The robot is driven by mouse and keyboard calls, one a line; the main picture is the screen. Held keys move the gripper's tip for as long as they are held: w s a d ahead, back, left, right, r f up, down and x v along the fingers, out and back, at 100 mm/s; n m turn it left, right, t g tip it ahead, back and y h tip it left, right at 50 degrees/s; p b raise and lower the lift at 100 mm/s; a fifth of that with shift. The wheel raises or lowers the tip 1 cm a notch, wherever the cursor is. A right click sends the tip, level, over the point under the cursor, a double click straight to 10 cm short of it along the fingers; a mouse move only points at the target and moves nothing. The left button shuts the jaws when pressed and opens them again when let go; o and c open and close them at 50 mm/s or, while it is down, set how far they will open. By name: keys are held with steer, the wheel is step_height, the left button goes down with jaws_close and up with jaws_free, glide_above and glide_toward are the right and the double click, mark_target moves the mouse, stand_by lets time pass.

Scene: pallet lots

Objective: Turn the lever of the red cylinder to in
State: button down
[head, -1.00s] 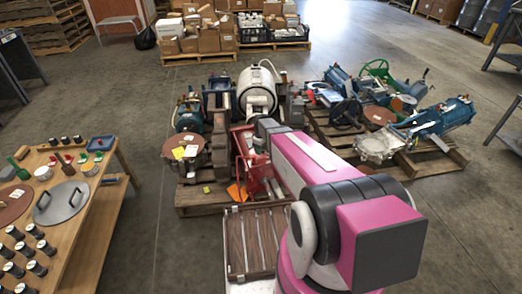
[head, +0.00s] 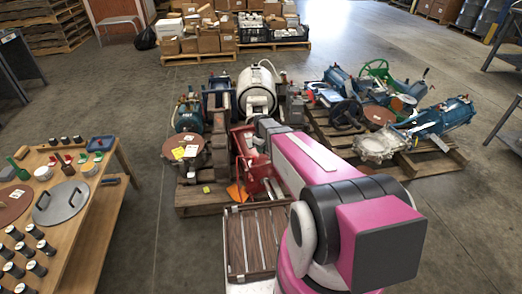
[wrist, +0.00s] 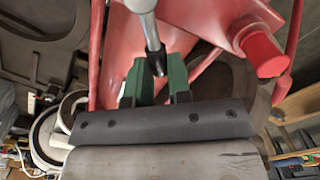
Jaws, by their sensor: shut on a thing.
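The red cylinder (wrist: 195,25) fills the upper part of the wrist view as a large red body with a round red stub at right. Its lever (wrist: 151,35) is a grey metal rod with a dark tip, coming down from the top edge. My gripper (wrist: 156,82) has green fingers and is shut on the lever near its dark tip. In the head view the red cylinder (head: 243,141) shows in part on the pallet, left of my pink arm. My arm hides the fingers and the lever there.
The wooden pallet (head: 196,211) also bears a white tank (head: 257,90) and rusty and blue machine parts close by. A second pallet (head: 440,160) with blue machinery stands at right. A wooden table (head: 85,225) with small parts is at left. Open floor lies between table and pallet.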

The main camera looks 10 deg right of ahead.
steer(key=d+m, duration=0.1)
steer(key=m, duration=0.1)
steer(key=w+d+m, duration=0.1)
steer(key=m, duration=0.1)
steer(key=shift+w, duration=0.2)
steer(key=shift+s+d+m, duration=0.1)
steer(key=shift+d+m, duration=0.85)
steer(key=shift+m, duration=0.9)
steer(key=shift+s+d+m, duration=0.1)
steer(key=shift+d+m, duration=0.85)
steer(key=shift+m, duration=0.85)
steer(key=shift+s+d+m, duration=0.1)
steer(key=shift+d+m, duration=0.85)
steer(key=shift+m, duration=0.9)
steer(key=c, duration=1.1)
jaws_free()
steer(key=shift+o, duration=0.2)
step_height(320, 180, up, 11)
steer(key=shift+d, duration=0.15)
